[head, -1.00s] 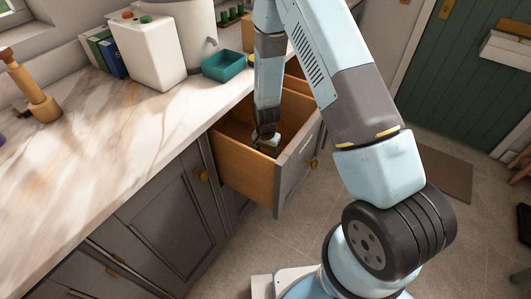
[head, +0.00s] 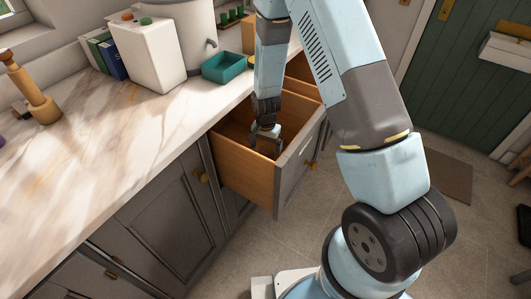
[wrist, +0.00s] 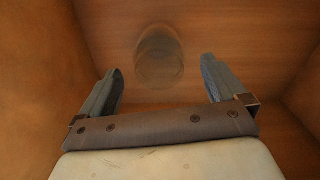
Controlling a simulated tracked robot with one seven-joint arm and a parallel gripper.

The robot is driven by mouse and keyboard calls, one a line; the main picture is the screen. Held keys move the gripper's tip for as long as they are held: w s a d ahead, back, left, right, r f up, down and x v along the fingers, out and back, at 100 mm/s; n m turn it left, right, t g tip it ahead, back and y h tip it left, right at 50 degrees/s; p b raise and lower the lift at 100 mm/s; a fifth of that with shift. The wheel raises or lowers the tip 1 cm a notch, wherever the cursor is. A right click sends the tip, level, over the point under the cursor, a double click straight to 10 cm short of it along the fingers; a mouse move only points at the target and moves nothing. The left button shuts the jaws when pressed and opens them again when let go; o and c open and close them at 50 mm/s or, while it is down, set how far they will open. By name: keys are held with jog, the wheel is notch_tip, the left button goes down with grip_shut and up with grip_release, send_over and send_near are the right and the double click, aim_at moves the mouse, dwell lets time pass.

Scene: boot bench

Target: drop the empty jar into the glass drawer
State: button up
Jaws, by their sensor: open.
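The glass drawer (head: 246,175) is pulled out below the counter, with wooden inner walls and a grey front. My gripper (head: 266,152) is inside the drawer's opening, pointing down. In the wrist view my gripper (wrist: 161,85) has its two fingers spread wide apart. A clear glass jar (wrist: 160,57) shows faintly between and beyond the fingertips, over the drawer's wooden floor. Neither finger appears to touch it. The jar cannot be made out in the head view.
The marble counter (head: 90,145) runs along the left above grey cupboards. A white canister (head: 150,52), a teal tray (head: 222,67) and books (head: 108,55) stand at its back. Another open drawer (head: 300,72) is behind the glass drawer.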

notch_tip(320, 180, up, 8)
jog(key=shift+r, duration=0.25)
jog(key=s+d+r+n+t+y, duration=0.1)
jog(key=s+d+r, duration=0.3)
jog(key=r, duration=0.9)
jog(key=s+d+r+n+t, duration=0.2)
jog(key=d+r, duration=0.3)
jog(key=r, duration=0.8)
jog(key=s+d+r+n+t, duration=0.1)
jog(key=s+d+r, duration=0.1)
jog(key=s+r, duration=0.2)
jog(key=s+d+r+n, duration=0.1)
jog(key=s+d+r, duration=0.2)
jog(key=s, duration=0.5)
jog(key=s+d+r+t+h, duration=0.1)
jog(key=s+d+r, duration=0.2)
jog(key=s+r, duration=0.3)
jog(key=shift+s+n+t, duration=0.3)
jog(key=shift+s+n, duration=0.1)
jog(key=shift+s, duration=0.05)
